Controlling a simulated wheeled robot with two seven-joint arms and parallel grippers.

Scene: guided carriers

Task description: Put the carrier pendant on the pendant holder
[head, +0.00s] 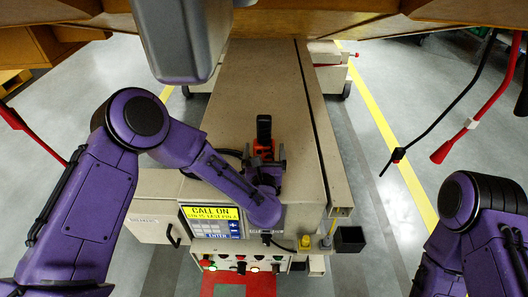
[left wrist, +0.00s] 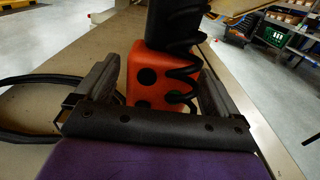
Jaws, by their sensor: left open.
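The carrier pendant (head: 264,130), an orange-red body with a black upper part, is on the beige top of the carrier (head: 235,90). In the left wrist view the pendant (left wrist: 147,82) shows dark round holes in its orange face and a coiled black cable beside it. My left gripper (head: 265,160) is open, its two fingers on either side of the orange body; I cannot tell whether they touch it. A small black open-topped box (head: 350,240) at the carrier's front right corner looks like the pendant holder. My right gripper is out of view; only its arm shows.
A yellow display panel (head: 211,213) and a row of buttons (head: 240,262) are on the carrier's front. A yellow knob (head: 305,241) stands near the black box. A black cable (left wrist: 30,135) loops left of the gripper. Red and black cables hang at the right.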

